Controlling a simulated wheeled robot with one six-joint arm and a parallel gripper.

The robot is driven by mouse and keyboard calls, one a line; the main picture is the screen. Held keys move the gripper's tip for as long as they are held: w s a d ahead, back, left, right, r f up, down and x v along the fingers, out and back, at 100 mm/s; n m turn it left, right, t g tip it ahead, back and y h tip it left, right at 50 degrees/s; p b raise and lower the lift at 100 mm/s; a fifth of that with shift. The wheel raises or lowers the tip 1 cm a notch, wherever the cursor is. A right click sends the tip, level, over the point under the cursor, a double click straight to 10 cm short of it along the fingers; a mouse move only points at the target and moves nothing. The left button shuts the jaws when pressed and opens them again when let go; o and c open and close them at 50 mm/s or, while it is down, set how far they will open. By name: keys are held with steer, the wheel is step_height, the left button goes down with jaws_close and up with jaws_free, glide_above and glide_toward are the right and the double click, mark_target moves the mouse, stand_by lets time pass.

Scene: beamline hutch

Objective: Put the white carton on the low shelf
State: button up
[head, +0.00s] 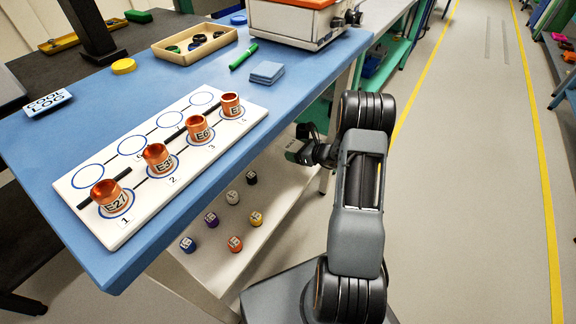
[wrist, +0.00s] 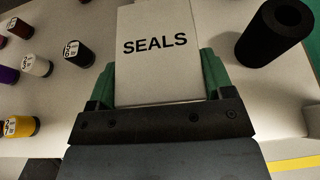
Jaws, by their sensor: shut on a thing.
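The white carton (wrist: 158,70), marked SEALS, is between the green fingers of my gripper (wrist: 157,78) in the wrist view. The gripper is shut on it. In the head view my gripper (head: 303,150) reaches in under the right edge of the blue bench, and the carton cannot be made out there. The low white shelf (head: 285,205) lies below the bench top. Its pale surface (wrist: 75,100) also shows around the carton in the wrist view. I cannot tell whether the carton touches the shelf.
Several small labelled vials (head: 235,244) stand on the shelf, left of the carton in the wrist view. A black hollow cylinder (wrist: 266,40) stands close to its right. The bench top (head: 290,95) above holds a white board (head: 150,200) with copper cups. Floor on the right is clear.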

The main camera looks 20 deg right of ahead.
mark_target(296, 166)
steer(key=shift+f+b, duration=1.1)
steer(key=shift+f, duration=2)
steer(key=shift+f, duration=0.2)
steer(key=o, duration=1)
steer(key=shift+c, duration=0.2)
steer(key=shift+r, duration=0.1)
steer(key=shift+r, duration=0.25)
steer(key=p+v, duration=0.3)
steer(key=v, duration=0.9)
steer(key=shift+f+p, duration=0.2)
steer(key=shift+p, duration=0.15)
